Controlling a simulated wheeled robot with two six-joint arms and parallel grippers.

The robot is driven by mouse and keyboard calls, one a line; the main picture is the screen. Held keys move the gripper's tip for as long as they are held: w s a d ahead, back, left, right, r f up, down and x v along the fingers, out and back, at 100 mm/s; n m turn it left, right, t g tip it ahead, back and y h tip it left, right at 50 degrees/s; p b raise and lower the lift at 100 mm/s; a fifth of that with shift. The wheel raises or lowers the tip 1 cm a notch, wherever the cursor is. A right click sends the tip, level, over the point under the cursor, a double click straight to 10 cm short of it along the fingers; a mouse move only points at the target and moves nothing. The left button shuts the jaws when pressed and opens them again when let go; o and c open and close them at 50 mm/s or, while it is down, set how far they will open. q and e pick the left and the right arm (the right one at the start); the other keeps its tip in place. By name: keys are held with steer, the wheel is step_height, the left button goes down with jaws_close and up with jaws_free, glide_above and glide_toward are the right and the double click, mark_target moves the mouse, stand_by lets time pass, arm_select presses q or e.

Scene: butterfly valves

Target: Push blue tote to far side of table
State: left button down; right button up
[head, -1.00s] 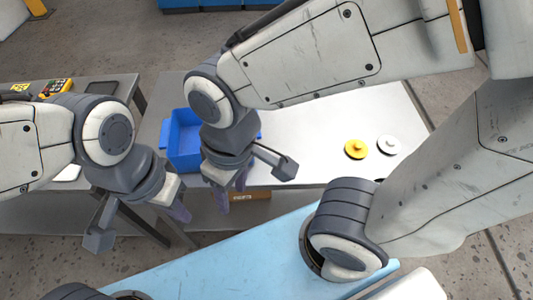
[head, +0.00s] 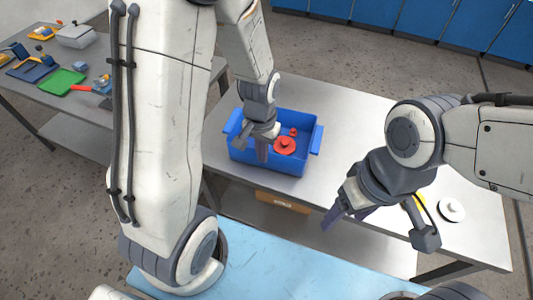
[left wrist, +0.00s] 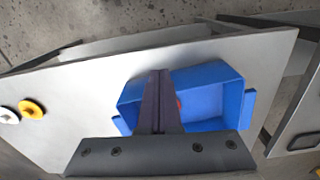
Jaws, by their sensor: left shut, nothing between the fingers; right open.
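The blue tote (head: 285,165) stands on the grey table near its front left part. A red valve part (head: 284,146) and a smaller red piece (head: 293,131) lie inside it. My left gripper (head: 262,153) is shut and empty, over the tote's left part; its fingers overlap the front wall in the head view, and I cannot tell if they touch. In the left wrist view, the shut fingers (left wrist: 160,74) cover part of the tote (left wrist: 215,75). My right gripper (head: 345,213) is open and empty, right of the tote by the table's front edge.
A white disc (head: 451,209) and a partly hidden yellow piece (head: 414,203) lie on the table's right side. The table (head: 345,105) is clear behind the tote. A side table (head: 35,100) at left holds tools. A cardboard box (head: 283,201) sits below the tabletop.

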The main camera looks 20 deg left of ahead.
arm_select(q)
steer(key=shift+n, duration=0.4)
steer(key=a+f, duration=0.1)
steer(key=f, duration=0.3)
steer(key=f+p, duration=0.1)
steer(key=f, duration=0.3)
steer(key=a+f, duration=0.1)
steer(key=f, duration=0.3)
steer(key=shift+w+a+f, duration=0.3)
steer(key=shift+w+a, duration=0.05)
steer(key=w, duration=0.1)
steer(key=w+p, duration=0.1)
steer(key=p, duration=0.1)
steer(key=shift+w+r, duration=0.25)
steer(key=shift+w, duration=0.15)
steer(key=shift+w+f, duration=0.1)
steer(key=shift+w, duration=0.55)
